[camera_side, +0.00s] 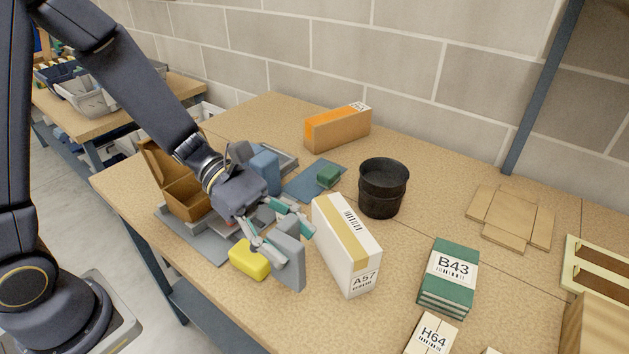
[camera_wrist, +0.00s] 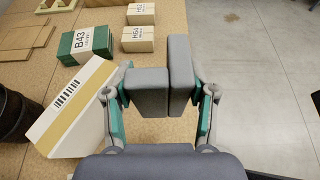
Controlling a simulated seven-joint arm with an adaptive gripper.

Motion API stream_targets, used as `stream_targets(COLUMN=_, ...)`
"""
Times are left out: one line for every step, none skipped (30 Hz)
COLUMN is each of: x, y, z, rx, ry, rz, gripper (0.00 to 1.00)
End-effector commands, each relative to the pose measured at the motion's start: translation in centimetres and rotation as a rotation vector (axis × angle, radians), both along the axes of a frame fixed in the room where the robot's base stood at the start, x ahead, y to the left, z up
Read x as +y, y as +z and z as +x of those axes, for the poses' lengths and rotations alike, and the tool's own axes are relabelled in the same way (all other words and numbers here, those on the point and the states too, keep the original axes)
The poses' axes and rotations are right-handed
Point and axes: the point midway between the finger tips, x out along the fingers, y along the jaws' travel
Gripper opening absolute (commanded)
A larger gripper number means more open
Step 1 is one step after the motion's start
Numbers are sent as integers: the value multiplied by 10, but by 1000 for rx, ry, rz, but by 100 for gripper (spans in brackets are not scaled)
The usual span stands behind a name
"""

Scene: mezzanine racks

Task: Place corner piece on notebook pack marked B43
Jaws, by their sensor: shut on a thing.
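The notebook pack marked B43 (camera_side: 449,277) is a green stack with a white label, lying flat on the bench at the right. It also shows at the upper left of the wrist view (camera_wrist: 86,43), and its top is bare. My gripper (camera_side: 283,240) is left of the white A57 box, well apart from the pack. It is shut on the grey corner piece (camera_side: 289,262), a block of two joined thick legs held above the bench. In the wrist view the corner piece (camera_wrist: 180,75) sits between the teal fingers, one leg reaching farther forward.
The tall white A57 box (camera_side: 343,250) stands between my gripper and the pack. A black bin (camera_side: 383,188) is behind it. An H64 box (camera_side: 430,335) stands in front of the pack. A yellow block (camera_side: 249,259) lies near my gripper; an orange-and-brown box (camera_side: 339,129) is at the back.

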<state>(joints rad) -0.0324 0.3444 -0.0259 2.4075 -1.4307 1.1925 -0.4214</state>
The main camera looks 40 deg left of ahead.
Motion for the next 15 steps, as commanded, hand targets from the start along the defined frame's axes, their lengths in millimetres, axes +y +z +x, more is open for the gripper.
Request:
stream_targets(x=0, y=13, z=0, rx=-10, ry=0, rz=0, gripper=40)
stream_targets(x=0, y=19, z=1, rx=-10, ry=0, rz=-1, gripper=40)
stream_targets(x=0, y=27, z=1, rx=-10, ry=-1, rz=-1, gripper=40)
stream_targets(x=0, y=34, z=1, rx=-11, ry=0, rz=0, gripper=40)
stream_targets(x=0, y=41, z=1, rx=-11, ry=1, rz=0, gripper=40)
stream_targets(x=0, y=49, z=1, rx=-11, ry=0, rz=0, gripper=40)
stream_targets(x=0, y=56, z=0, rx=-10, ry=-1, rz=0, gripper=40)
stream_targets(x=0, y=62, z=0, rx=-11, ry=0, rz=-1, gripper=40)
stream_targets(x=0, y=70, z=0, rx=-10, ry=-1, rz=0, gripper=40)
stream_targets(x=0, y=76, z=0, rx=-9, ry=-1, rz=0, gripper=40)
stream_targets(x=0, y=82, z=0, rx=-9, ry=1, rz=0, gripper=40)
stream_targets(x=0, y=90, z=0, rx=-9, ry=0, rz=0, gripper=40)
stream_targets(x=0, y=96, z=0, rx=-9, ry=0, rz=0, gripper=40)
stream_targets(x=0, y=101, z=0, rx=-8, ry=-1, rz=0, gripper=40)
stream_targets(x=0, y=109, z=0, rx=-9, ry=0, rz=0, gripper=40)
